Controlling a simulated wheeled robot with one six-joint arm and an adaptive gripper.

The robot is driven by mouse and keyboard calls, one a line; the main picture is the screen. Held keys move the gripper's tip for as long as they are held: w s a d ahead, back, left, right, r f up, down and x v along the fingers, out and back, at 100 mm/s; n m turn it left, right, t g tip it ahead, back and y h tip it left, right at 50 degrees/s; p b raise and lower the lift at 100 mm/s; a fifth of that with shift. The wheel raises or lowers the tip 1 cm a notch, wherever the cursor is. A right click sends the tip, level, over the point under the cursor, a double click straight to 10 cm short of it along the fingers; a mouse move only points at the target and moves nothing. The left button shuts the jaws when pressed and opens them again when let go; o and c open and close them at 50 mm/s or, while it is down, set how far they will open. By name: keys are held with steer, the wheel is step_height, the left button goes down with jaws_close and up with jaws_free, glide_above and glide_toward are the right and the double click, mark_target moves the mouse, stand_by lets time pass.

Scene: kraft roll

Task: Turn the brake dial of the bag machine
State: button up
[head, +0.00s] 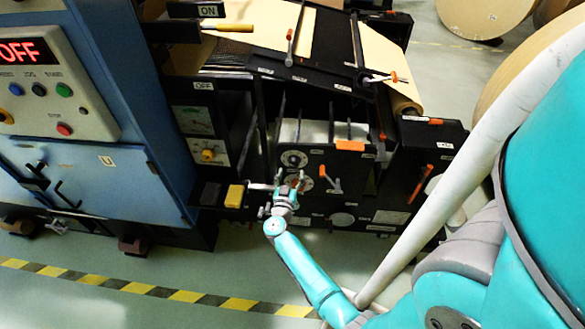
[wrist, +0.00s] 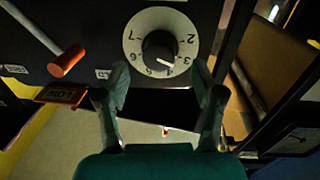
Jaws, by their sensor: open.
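The dial (wrist: 134,40) has a white numbered face and a black knob with a white pointer mark, which points near the 3. It is straight ahead of my gripper (wrist: 161,70) in the wrist view. My gripper is open and empty, its two fingertips apart near the lower edge of the dial. I cannot tell whether they touch the knob. In the head view my gripper (head: 285,189) is at the machine's dark front, beside an upper round dial (head: 294,159) and a lower, partly covered one. I cannot tell for sure which of them the wrist view shows.
A yellow block (head: 235,196) and a blue cabinet (head: 90,185) with an OFF display are to the left. Striped tape (head: 150,290) crosses the open floor.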

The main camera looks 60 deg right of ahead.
steer(key=v, duration=0.7)
steer(key=shift+a, duration=0.2)
